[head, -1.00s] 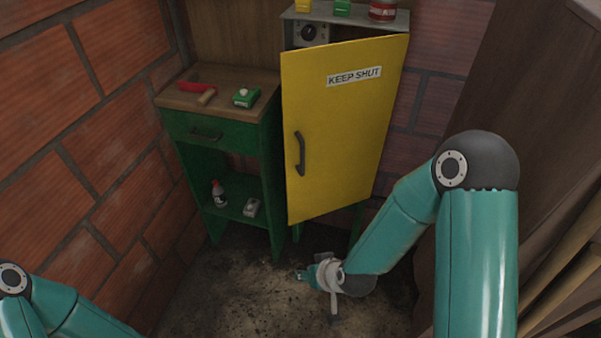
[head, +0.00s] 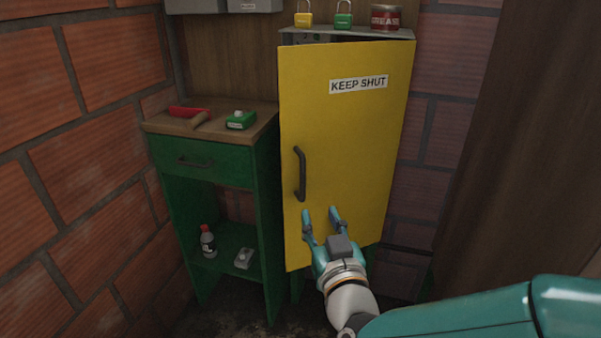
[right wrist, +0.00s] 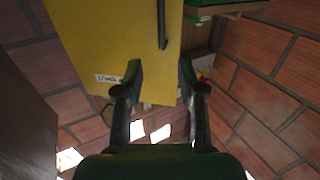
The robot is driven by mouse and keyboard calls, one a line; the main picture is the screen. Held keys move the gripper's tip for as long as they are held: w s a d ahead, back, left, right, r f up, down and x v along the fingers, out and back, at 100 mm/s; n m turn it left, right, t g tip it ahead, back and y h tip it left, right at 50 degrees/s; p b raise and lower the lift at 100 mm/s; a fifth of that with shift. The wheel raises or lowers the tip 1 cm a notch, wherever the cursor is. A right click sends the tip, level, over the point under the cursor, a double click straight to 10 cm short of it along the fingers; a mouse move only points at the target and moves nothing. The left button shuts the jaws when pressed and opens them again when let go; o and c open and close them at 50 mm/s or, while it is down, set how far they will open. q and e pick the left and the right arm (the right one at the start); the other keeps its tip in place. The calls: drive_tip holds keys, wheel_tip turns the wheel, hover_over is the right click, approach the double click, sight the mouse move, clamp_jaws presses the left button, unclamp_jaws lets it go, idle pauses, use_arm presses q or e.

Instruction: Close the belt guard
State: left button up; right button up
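The belt guard is a yellow door (head: 345,130) marked KEEP SHUT on a grey cabinet (head: 400,35). It stands slightly ajar, with a dark gap along its top edge. Its dark vertical handle (head: 300,174) is near the left edge. My right gripper (head: 320,213) is open and empty in front of the lower door, below and right of the handle. In the right wrist view the open fingers (right wrist: 157,80) point at the yellow door (right wrist: 120,40), and part of the handle (right wrist: 162,22) shows above them. Whether the fingers touch the door I cannot tell. My left gripper is not in view.
Padlocks and a red tin (head: 385,17) stand on the cabinet. Brick walls flank both sides.

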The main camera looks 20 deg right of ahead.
sight(303, 176)
drive_tip(key=w+p, duration=0.3)
drive_tip(key=w, duration=0.2)
drive_tip(key=w+d+p, duration=0.1)
drive_tip(key=w+p, duration=0.2)
drive_tip(key=w, duration=0.2)
drive_tip(key=w+p, duration=0.3)
drive_tip(key=w, duration=0.3)
drive_tip(key=shift+d+p, duration=0.3)
drive_tip(key=shift+p, duration=0.1)
clamp_jaws()
